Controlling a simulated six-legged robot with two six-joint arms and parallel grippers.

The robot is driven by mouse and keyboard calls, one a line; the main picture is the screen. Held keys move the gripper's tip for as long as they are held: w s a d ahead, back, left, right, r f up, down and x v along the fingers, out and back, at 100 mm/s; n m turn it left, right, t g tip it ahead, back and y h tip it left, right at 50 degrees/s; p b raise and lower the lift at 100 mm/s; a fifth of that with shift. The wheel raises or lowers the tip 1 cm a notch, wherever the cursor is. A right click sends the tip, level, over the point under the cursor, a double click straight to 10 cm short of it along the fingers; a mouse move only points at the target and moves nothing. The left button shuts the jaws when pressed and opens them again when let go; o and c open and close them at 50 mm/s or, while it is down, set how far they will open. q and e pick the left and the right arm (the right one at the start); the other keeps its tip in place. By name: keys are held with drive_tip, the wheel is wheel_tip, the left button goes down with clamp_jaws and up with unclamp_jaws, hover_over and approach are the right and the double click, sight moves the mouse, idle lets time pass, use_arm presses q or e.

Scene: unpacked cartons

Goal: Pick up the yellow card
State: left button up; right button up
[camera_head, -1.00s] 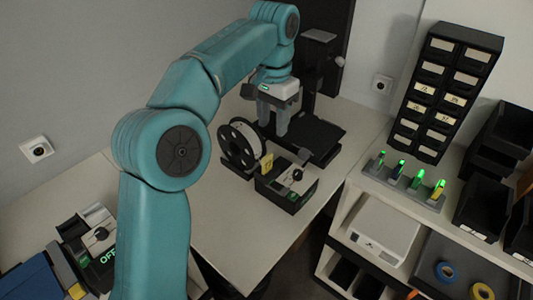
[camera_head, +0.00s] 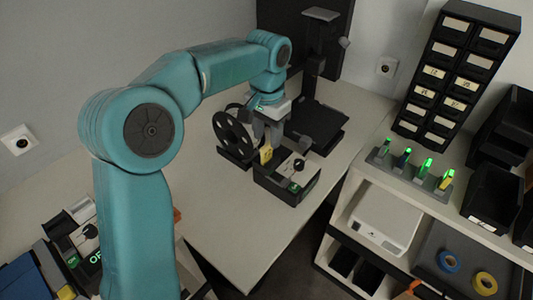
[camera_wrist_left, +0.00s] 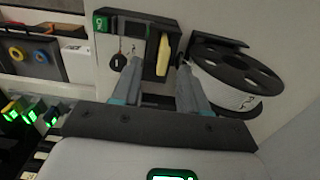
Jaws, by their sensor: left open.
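The yellow card (camera_head: 266,156) stands upright at the left end of a black box-shaped device (camera_head: 287,180) on the white table. In the left wrist view the yellow card (camera_wrist_left: 163,54) shows between the two fingers, with the device (camera_wrist_left: 150,18) around it. My left gripper (camera_head: 267,142) is open and points down just above the card. Its fingers (camera_wrist_left: 160,68) are spread on either side of the card in the wrist view; I cannot tell whether they touch it. My right gripper is not in view.
A black spool (camera_head: 232,138) stands close to the left of the card. A black stand (camera_head: 318,125) is behind. To the right, a shelf unit (camera_head: 424,208) holds a rack of green-lit items (camera_head: 411,172) and drawers (camera_head: 455,80). The table front is clear.

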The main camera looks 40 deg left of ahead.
sight(266, 145)
use_arm(q)
drive_tip(key=f, duration=0.4)
drive_tip(key=shift+w+a+f, duration=0.1)
drive_tip(key=shift+a, duration=0.15)
drive_tip(key=shift+d+f, duration=0.1)
drive_tip(key=shift+f, duration=0.5)
clamp_jaws()
wheel_tip(266, 145, up, 20)
drive_tip(key=p, duration=0.3)
drive_tip(key=shift+p, duration=0.35)
